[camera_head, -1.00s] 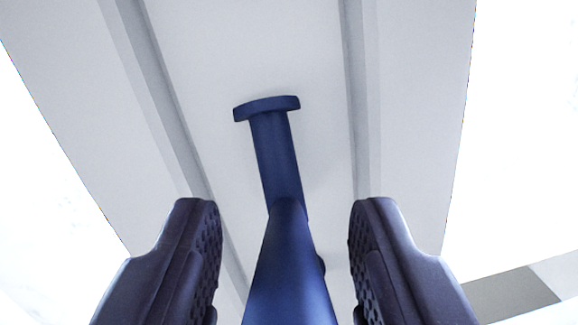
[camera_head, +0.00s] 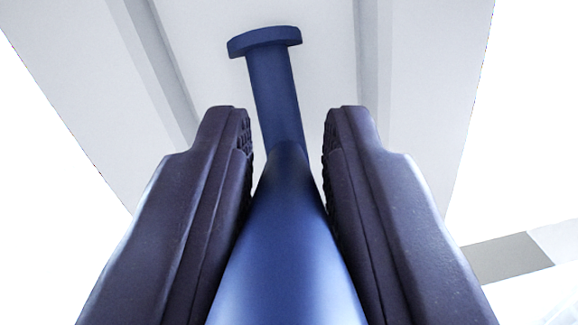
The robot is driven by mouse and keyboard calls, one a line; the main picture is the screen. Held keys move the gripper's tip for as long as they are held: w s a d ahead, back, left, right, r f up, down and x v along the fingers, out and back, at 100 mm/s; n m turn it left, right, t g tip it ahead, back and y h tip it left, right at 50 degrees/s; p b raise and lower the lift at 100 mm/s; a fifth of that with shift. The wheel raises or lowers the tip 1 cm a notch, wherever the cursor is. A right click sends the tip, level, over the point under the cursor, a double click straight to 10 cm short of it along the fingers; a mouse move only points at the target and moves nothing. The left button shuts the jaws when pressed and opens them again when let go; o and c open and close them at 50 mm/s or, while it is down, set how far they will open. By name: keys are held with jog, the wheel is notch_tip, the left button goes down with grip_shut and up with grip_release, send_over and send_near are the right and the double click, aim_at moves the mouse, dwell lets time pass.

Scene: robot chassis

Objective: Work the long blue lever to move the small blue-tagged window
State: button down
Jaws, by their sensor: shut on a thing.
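The long blue lever (camera_head: 288,240) runs up the middle of the view, from the bottom edge to a bend. Beyond the bend, a narrower blue stem (camera_head: 274,95) ends in a flat blue flange (camera_head: 264,41) against a pale panel. My gripper (camera_head: 288,140) is shut on the lever, with one dark ridged finger on each side of it. The lower part of the lever fills the space between the fingers. The small blue-tagged window does not show in this view.
The pale panel (camera_head: 220,85) behind the lever has long raised ribs, one on the left and one on the right (camera_head: 376,80). White empty background lies on both sides. A grey strip (camera_head: 505,257) shows at the lower right.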

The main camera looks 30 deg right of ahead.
notch_tip(320, 180, down, 2)
jog(key=t+b, duration=0.1)
jog(key=b, duration=0.5)
jog(key=shift+w+f+h, duration=0.1)
jog(key=shift+f+h, duration=0.1)
jog(key=shift+h, duration=0.2)
jog(key=f+t+h+b, duration=0.1)
jog(key=b, duration=0.6)
jog(key=w+d+f+t+h+b, duration=0.1)
jog(key=t+b, duration=0.1)
jog(key=b, duration=0.5)
jog(key=shift+w+f+m+b, duration=0.15)
jog(key=shift+m+b, duration=0.15)
jog(key=shift+w+h, duration=0.1)
jog(key=shift+h, duration=0.3)
jog(key=c, duration=1.1)
grip_release()
jog(key=shift+w, duration=0.1)
jog(key=shift+o, duration=0.2)
